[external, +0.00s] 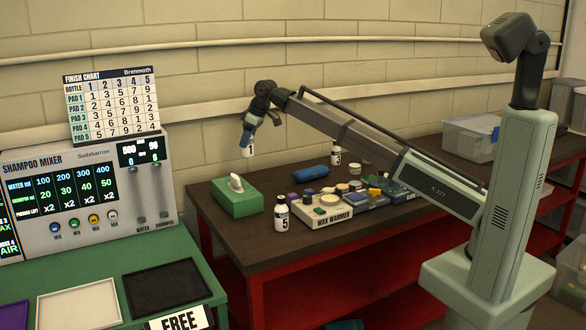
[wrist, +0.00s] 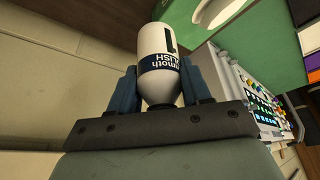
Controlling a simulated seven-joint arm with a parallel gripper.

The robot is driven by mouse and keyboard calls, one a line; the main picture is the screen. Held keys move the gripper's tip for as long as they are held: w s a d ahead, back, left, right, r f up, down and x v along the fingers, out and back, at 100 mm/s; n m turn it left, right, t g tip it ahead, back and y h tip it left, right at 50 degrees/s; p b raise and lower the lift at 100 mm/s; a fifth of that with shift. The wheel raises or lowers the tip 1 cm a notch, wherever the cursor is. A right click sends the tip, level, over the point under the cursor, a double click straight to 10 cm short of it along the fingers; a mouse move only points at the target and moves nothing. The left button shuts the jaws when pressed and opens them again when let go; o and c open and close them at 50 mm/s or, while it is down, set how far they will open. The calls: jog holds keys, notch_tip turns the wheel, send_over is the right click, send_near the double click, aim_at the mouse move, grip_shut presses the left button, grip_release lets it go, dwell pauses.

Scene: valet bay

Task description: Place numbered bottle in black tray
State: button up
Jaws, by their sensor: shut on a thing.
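The black tray (external: 163,287) lies on the green bench at lower left and looks empty. A bottle marked 5 (external: 281,214) and a bottle marked 3 (external: 336,155) stand on the brown table.
A white tray (external: 80,303) and a purple tray (external: 12,315) lie left of the black one. A FREE sign (external: 181,322) stands before it. The shampoo mixer (external: 85,195) with a finish chart (external: 111,105) rises behind. A green tissue box (external: 237,198) and wax warmer (external: 322,212) occupy the table.

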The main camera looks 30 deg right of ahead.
jog(key=s+a+n+g, duration=0.1)
jog(key=s+a+n, duration=0.3)
jog(key=s+a, duration=3.2)
jog(key=shift+y, duration=0.5)
jog(key=shift+w+a+f, duration=0.3)
jog(key=shift+w+f, duration=0.05)
jog(key=shift+f, duration=3.7)
jog(key=shift+w+a+f, duration=0.35)
jog(key=shift+f, duration=3.7)
jog(key=shift+w+a+f, duration=0.3)
jog(key=shift+w+f, duration=0.05)
jog(key=shift+f, duration=3.7)
jog(key=o, duration=1.2)
jog(key=shift+f, duration=0.15)
jog(key=shift+c, duration=0.2)
jog(key=v, duration=1.2)
jog(key=shift+w, duration=0.15)
